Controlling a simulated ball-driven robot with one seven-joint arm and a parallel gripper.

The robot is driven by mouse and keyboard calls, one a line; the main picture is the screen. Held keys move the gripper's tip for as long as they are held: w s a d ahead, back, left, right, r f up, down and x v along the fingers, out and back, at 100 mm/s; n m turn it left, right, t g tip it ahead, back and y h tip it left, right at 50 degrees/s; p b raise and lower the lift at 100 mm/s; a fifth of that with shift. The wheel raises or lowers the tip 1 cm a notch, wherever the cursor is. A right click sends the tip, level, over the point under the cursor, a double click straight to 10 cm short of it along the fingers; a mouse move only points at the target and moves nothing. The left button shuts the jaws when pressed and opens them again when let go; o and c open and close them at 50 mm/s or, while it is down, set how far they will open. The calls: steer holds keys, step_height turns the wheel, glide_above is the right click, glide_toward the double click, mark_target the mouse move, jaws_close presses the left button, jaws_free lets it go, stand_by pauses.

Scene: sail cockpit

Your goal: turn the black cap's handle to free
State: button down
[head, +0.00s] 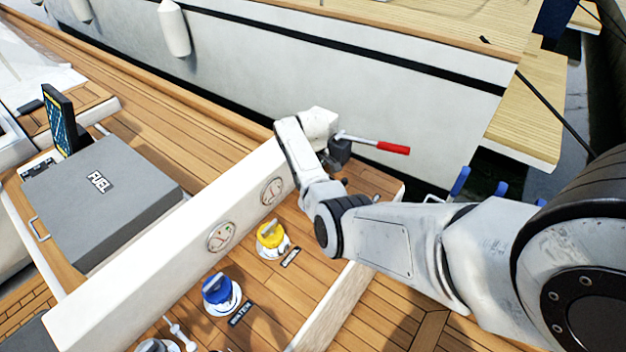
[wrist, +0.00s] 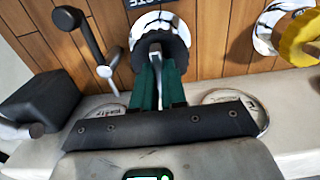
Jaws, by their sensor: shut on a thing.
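The black cap (wrist: 163,44) sits in a shiny metal deck ring in the wrist view, with a dark label partly cut off at the top edge. My gripper (wrist: 158,75) has its two green fingers shut on the cap's handle, which is mostly hidden between them. The handle's exact angle cannot be told. In the head view my arm reaches over the white coaming, and its wrist hides the black cap and the fingers.
The yellow cap (head: 270,236) and blue cap (head: 219,290) stand along the same deck strip. A red-gripped lever (head: 393,148) stands beside my wrist. A black bent crank (wrist: 78,30) is left of the cap. Round gauges (head: 222,237) line the white coaming (head: 150,260).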

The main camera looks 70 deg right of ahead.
stand_by(0.3)
steer(key=c, duration=1.2)
jaws_free()
steer(key=shift+o, duration=0.2)
step_height(320, 180, up, 11)
steer(key=shift+b, duration=0.3)
steer(key=shift+f, duration=0.1)
